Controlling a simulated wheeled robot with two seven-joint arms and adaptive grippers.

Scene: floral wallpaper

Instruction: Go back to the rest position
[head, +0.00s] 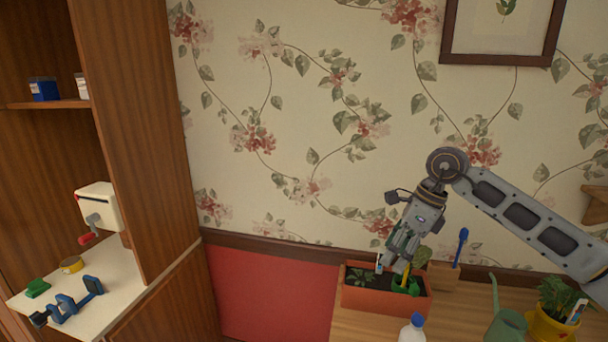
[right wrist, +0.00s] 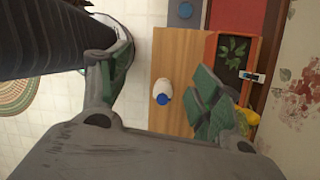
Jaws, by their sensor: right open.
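My right arm comes in from the right in the head view. My right gripper (head: 395,256) points down just above an orange planter box (head: 385,302) with dark soil and small green leaves. In the right wrist view the gripper (right wrist: 158,92) has its fingers wide apart, with nothing visible held between them. The planter (right wrist: 224,52) lies beyond the right finger there, with a white and blue tag (right wrist: 252,77) at its edge. A yellow and green item (head: 408,287) sits at the planter, right below the fingers. I cannot tell whether a finger touches it. My left gripper is out of view.
A white bottle with a blue cap (head: 412,330), a green watering can (head: 507,326) and a yellow pot (head: 548,328) stand on the wooden table (head: 462,308). A tall cabinet (head: 145,140) is left. Open space lies before the wallpapered wall.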

